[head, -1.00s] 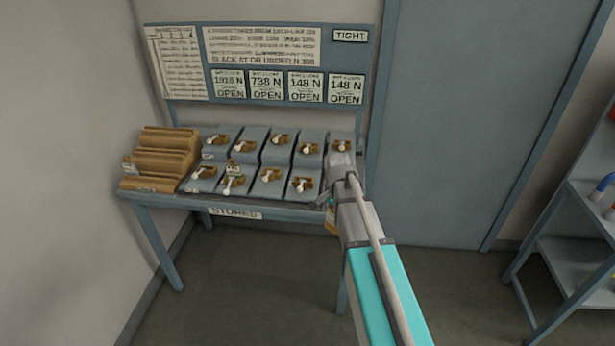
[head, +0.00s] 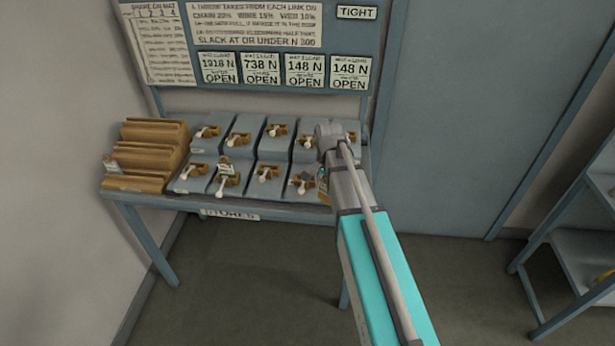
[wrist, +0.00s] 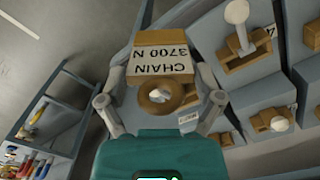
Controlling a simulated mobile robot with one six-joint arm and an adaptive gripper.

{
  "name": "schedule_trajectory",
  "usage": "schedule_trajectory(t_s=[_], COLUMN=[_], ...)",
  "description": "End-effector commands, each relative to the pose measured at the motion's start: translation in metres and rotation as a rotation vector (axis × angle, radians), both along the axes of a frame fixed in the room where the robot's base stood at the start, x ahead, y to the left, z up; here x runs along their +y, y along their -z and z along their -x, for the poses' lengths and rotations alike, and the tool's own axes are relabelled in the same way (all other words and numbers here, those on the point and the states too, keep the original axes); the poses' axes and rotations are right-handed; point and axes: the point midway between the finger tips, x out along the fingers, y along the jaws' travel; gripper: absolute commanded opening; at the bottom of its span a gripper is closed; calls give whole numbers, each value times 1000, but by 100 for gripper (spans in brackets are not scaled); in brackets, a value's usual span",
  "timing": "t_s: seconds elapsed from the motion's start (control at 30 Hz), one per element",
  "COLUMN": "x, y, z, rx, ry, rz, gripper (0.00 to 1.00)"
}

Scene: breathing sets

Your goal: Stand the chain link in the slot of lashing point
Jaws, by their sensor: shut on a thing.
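My gripper (wrist: 161,100) is shut on the chain link (wrist: 165,97), a tan piece with a round ring and a plate reading "CHAIN 3700 N". In the head view my gripper (head: 313,178) is over the front right of the bench, and part of the tan link (head: 322,186) shows beside it. The lashing points are grey sloped blocks in two rows, each with a tan slotted bracket and a white-knobbed lever. The front right one (head: 302,184) is close to my gripper and partly covered. In the wrist view brackets (wrist: 245,50) lie to the right of the link. Which slot is meant cannot be told.
A tan stepped rack (head: 150,150) with a small tag stands at the bench's left end. One front lashing point carries a tagged piece (head: 226,168). A board (head: 255,45) behind shows several "OPEN" readings and a "TIGHT" sign (head: 357,12). A shelf (head: 580,225) stands at right.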

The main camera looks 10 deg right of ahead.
Motion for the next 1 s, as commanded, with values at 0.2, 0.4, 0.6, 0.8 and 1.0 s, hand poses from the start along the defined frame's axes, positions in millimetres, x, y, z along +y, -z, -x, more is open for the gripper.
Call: schedule_trajectory(t_s=[0.2,0.4,0.6,0.8,1.0], x=[-5,-9,-9,-3,13], y=[0,0,-1,-11,-34], z=[0,1,1,0,0], rx=[0,0,0,0,0], ry=[9,15,15,-32,-169], rz=[0,0,0,0,0], gripper=[23,23,23,23,23])
